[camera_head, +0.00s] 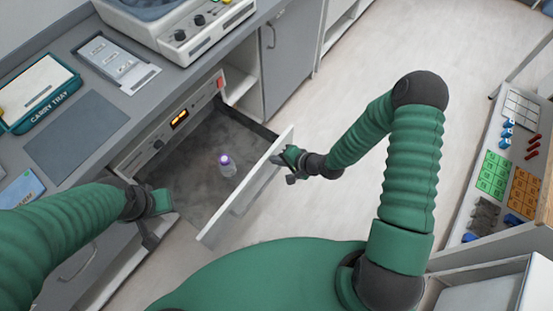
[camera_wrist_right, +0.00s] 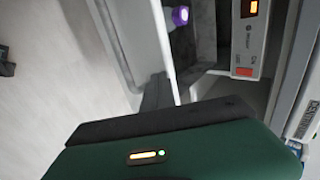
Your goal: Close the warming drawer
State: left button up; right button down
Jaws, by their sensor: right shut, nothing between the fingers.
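The warming drawer (camera_head: 245,190) is pulled out from under the counter, its white front panel standing away from the cabinet. A small bottle with a purple cap (camera_head: 227,166) stands inside on the grey drawer floor. My right gripper (camera_head: 284,158) is shut and empty, at the outer side of the front panel near its far end; I cannot tell if it touches. The front panel (camera_wrist_right: 133,45) and purple cap (camera_wrist_right: 180,16) also show in the right wrist view. My left gripper (camera_head: 160,203) is by the drawer's left side; its fingers are unclear.
A control panel with a lit display (camera_head: 180,119) sits at the drawer opening. The counter holds a carry tray (camera_head: 40,95), a grey mat (camera_head: 75,135) and a device (camera_head: 190,35). A side table (camera_head: 480,215) with small coloured items stands right. Floor between is clear.

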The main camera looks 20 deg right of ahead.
pick_arm(q)
jog(key=shift+a+f, duration=0.1)
jog(key=shift+a, duration=0.15)
pick_arm(e)
jog(key=shift+w+a, duration=0.1)
jog(key=shift+a, duration=0.15)
pick_arm(q)
jog(key=shift+d, duration=0.1)
